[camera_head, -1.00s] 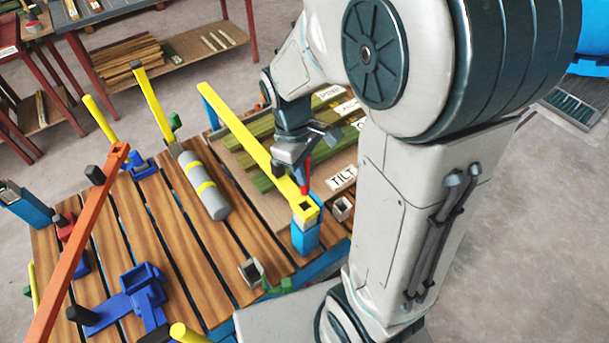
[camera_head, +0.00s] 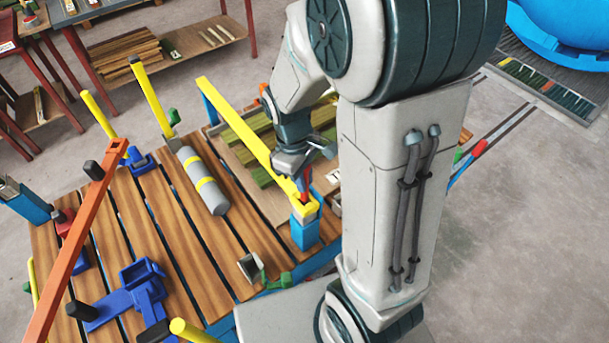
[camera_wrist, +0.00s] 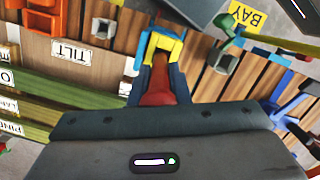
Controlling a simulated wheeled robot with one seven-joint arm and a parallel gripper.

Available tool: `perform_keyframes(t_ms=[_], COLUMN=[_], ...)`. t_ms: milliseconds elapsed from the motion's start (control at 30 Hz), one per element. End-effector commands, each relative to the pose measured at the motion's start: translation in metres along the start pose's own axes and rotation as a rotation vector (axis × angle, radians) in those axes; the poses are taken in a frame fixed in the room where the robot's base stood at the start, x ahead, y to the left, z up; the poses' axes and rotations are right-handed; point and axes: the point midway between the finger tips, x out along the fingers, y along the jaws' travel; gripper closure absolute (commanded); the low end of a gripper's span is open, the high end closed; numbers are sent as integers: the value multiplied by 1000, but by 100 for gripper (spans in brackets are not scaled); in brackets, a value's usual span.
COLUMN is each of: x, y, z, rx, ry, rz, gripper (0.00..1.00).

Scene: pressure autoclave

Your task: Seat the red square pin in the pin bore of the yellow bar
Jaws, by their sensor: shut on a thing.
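My gripper (camera_head: 304,178) is shut on the red square pin (camera_head: 307,186), low over the near end of the yellow bar (camera_head: 245,138). That end rests on a blue post (camera_head: 305,234). In the wrist view the red pin (camera_wrist: 157,88) sits between my dark fingers and points at the bar's yellow end (camera_wrist: 174,46). The pin's tip overlaps the bore region. The bore is mostly hidden behind the pin and gripper, so I cannot tell whether the tip is inside or just above it.
A blue fixture (camera_head: 138,288) and an orange bar (camera_head: 72,250) are further left. A TILT label (camera_wrist: 72,51) and green slats lie beside the bar.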

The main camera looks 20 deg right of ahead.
Motion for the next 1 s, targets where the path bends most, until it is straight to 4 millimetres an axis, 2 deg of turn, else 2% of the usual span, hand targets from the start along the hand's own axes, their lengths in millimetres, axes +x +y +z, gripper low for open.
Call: perform_keyframes(t_ms=[33, 100, 367, 567, 667, 1000], x=[0, 0, 0, -14, -29, -104], y=[0, 0, 0, 0, 1, 0], z=[0, 0, 0, 2, 0, 1], rx=[0, 0, -1, -1, -1, 0], ry=[0, 0, 0, 0, 7, 4], rz=[0, 0, 0, 0, 4, 3], gripper=[76, 62, 62, 62, 62, 62])
